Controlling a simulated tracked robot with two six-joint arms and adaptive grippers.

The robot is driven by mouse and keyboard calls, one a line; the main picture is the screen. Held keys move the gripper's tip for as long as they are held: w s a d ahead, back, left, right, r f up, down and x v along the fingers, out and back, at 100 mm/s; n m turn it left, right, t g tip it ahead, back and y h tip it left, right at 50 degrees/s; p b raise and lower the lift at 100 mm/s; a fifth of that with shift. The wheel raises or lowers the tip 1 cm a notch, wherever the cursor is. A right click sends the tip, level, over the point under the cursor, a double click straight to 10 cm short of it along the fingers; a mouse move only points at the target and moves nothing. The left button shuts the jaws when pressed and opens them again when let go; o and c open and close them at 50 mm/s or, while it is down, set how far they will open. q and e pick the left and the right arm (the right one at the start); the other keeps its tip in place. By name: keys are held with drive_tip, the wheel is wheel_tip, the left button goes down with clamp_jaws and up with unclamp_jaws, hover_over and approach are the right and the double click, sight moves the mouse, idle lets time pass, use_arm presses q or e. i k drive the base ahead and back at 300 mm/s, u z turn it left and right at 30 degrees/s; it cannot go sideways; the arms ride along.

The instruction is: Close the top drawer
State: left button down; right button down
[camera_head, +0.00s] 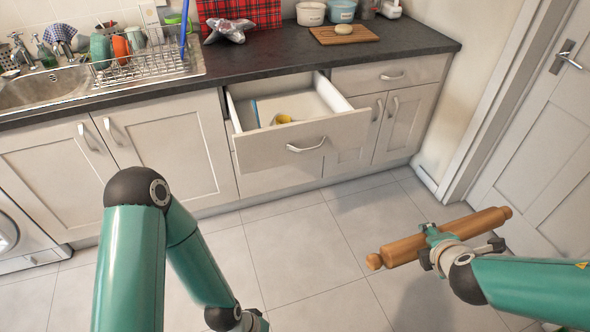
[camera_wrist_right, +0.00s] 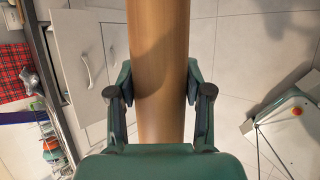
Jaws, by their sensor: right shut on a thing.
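The top drawer (camera_head: 302,140) is pulled out from under the counter, left of another closed drawer. Its curved handle (camera_head: 306,145) is on the front panel. A blue item and a yellow item (camera_head: 284,119) lie inside it. My right gripper (camera_head: 432,245) is shut on a wooden rolling pin (camera_head: 487,222), held level over the floor to the right of the drawer. The pin also fills the middle of the right wrist view (camera_wrist_right: 160,70), between the two fingers. My left arm reaches down at the lower left of the head view; its fingers are cut off at the bottom edge.
The dark countertop (camera_head: 270,58) carries a dish rack (camera_head: 150,65), a sink and a wooden board (camera_head: 343,36). A closed drawer (camera_head: 392,76) sits right of the open one. A door (camera_head: 545,130) stands at the right. The tiled floor before the cabinets is clear.

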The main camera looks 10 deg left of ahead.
sight(323, 123)
drive_tip(key=k, duration=1.05)
drive_tip(key=u, duration=0.55)
drive_tip(key=i, duration=1.75)
drive_tip(key=z, duration=0.65)
